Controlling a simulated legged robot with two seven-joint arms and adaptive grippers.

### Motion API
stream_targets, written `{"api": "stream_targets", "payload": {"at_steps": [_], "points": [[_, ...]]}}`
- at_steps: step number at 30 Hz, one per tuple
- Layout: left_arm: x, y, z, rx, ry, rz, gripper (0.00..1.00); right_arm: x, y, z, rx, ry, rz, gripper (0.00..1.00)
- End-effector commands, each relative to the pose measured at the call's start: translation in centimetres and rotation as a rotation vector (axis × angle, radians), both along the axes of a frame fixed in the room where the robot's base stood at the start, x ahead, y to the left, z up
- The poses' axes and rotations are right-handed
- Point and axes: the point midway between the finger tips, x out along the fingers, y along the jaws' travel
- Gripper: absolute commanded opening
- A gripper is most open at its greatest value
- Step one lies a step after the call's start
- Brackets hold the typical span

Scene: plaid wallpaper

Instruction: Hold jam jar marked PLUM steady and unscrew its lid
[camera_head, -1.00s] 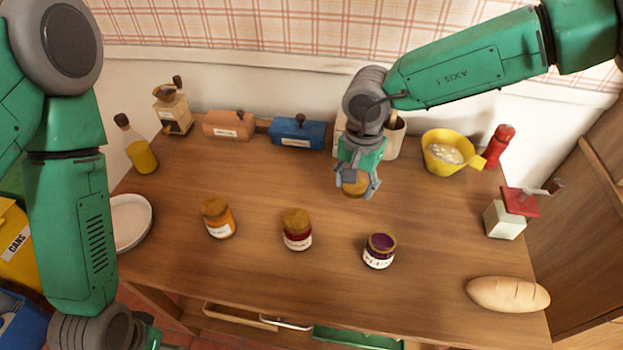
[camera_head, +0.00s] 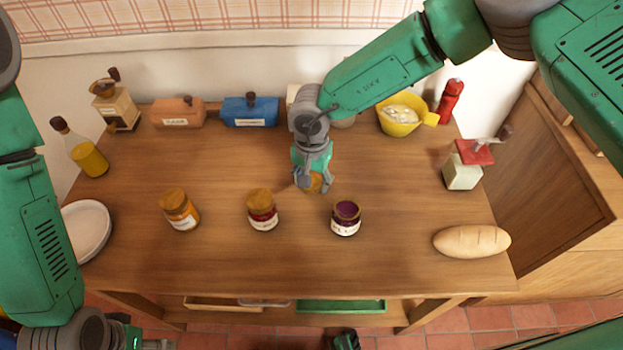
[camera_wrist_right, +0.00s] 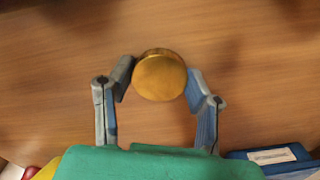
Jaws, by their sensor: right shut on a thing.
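The open jar with dark purple contents (camera_head: 346,218) stands upright at the right end of a row of three jars. Its top has no lid; its label is too small to read. My right gripper (camera_head: 314,184) is shut on a golden round lid (camera_wrist_right: 160,76), low over the table behind the purple jar and apart from it. In the right wrist view the lid sits between both fingertips (camera_wrist_right: 158,80). Whether the lid touches the table is unclear. My left gripper (camera_head: 150,343) shows only partly at the bottom left edge; its fingers cannot be made out.
A lidded red jar (camera_head: 262,210) and a lidded orange jar (camera_head: 180,210) stand left of the purple jar. Bread (camera_head: 472,241) lies right; a plate (camera_head: 86,230) lies left. A yellow bowl (camera_head: 402,118) and boxes stand at the back. Bare table surrounds the jars.

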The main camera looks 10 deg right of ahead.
Motion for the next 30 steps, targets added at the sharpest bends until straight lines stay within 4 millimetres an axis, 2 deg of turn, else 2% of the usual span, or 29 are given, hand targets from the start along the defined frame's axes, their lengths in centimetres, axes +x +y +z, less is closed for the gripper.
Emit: {"api": "stream_targets", "payload": {"at_steps": [10, 11, 12, 30], "points": [[0.0, 0.1, -0.4, 0.001, 0.0, 0.001, 0.74, -0.2, 0.3, -1.1, 0.003, 0.004, 0.003, 0.1], [0.0, 0.1, -0.4, 0.001, 0.0, 0.001, 0.74, -0.2, 0.2, -1.1, 0.003, 0.005, 0.003, 0.51], [0.0, 0.1, -0.4, 0.001, 0.0, 0.001, 0.74, -0.2, 0.2, -1.1, 0.004, 0.007, 0.003, 0.65], [0.0, 0.0, -0.3, 0.001, 0.0, 0.001, 0.74, -0.3, -0.1, -1.2, -0.005, 0.009, 0.002, 0.65]]}}
